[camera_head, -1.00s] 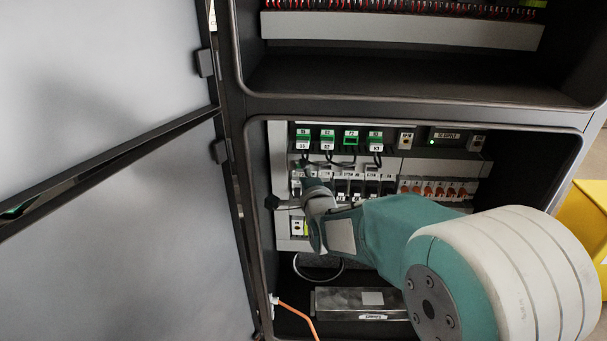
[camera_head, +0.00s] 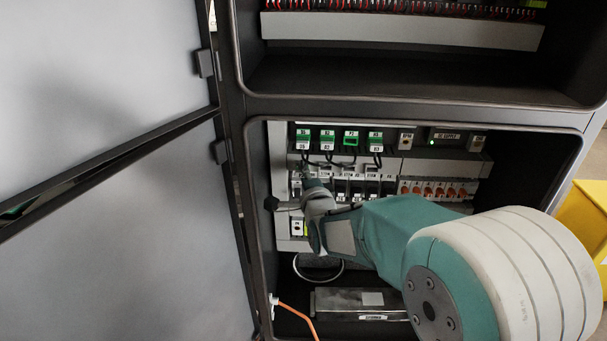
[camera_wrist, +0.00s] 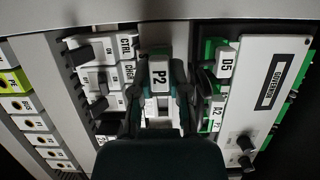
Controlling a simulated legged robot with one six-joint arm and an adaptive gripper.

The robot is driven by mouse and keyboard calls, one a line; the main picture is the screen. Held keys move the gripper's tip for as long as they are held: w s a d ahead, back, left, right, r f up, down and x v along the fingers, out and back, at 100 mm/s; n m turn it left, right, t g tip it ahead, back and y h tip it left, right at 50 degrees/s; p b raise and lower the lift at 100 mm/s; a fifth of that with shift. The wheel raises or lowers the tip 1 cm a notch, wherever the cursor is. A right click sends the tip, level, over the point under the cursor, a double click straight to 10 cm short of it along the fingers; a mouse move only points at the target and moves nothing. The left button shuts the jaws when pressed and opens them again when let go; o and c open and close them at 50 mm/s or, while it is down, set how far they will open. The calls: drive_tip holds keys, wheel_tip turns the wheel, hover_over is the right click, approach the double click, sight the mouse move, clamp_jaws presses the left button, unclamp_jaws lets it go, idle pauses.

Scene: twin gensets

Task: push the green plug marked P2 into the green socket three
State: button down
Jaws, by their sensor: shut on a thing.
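The plug marked P2 (camera_wrist: 159,78) shows its white label in the middle of the wrist view. My gripper (camera_wrist: 160,95) is shut on it, with a dark finger on each side. In the head view my gripper (camera_head: 312,188) is in front of the lower module rows, below the green sockets. Its fingertips and the plug are hard to make out there. The green socket three (camera_head: 351,138) is third from the left in the top row and looks empty, with an open green frame. The plug is apart from it.
Green plugs with black cables sit in the neighbouring sockets (camera_head: 328,138). Orange-marked switches (camera_head: 437,190) stand at the right of the lower row. The cabinet's dark frame surrounds the bay, and an open grey door (camera_head: 110,230) is on the left.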

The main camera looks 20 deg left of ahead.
drive_tip(key=shift+s, duration=0.15)
drive_tip(key=shift+s+d, duration=0.15)
drive_tip(key=shift+s, duration=0.15)
drive_tip(key=shift+s+d, duration=0.1)
drive_tip(key=shift+s, duration=0.45)
drive_tip(key=shift+s+d, duration=0.2)
drive_tip(key=shift+s, duration=0.6)
drive_tip(key=shift+s+d, duration=0.2)
drive_tip(key=shift+s, duration=0.65)
drive_tip(key=shift+s+d, duration=0.2)
drive_tip(key=shift+s, duration=0.6)
drive_tip(key=shift+r, duration=0.1)
drive_tip(key=w+d+r, duration=0.2)
drive_tip(key=d+r, duration=0.4)
drive_tip(key=d, duration=0.4)
drive_tip(key=shift+w+d, duration=0.35)
drive_tip(key=shift+w+a, duration=0.25)
drive_tip(key=shift+w, duration=0.8)
drive_tip(key=shift+w+a, duration=0.25)
drive_tip(key=shift+w, duration=0.75)
drive_tip(key=shift+w+a, duration=0.25)
drive_tip(key=shift+w, duration=0.8)
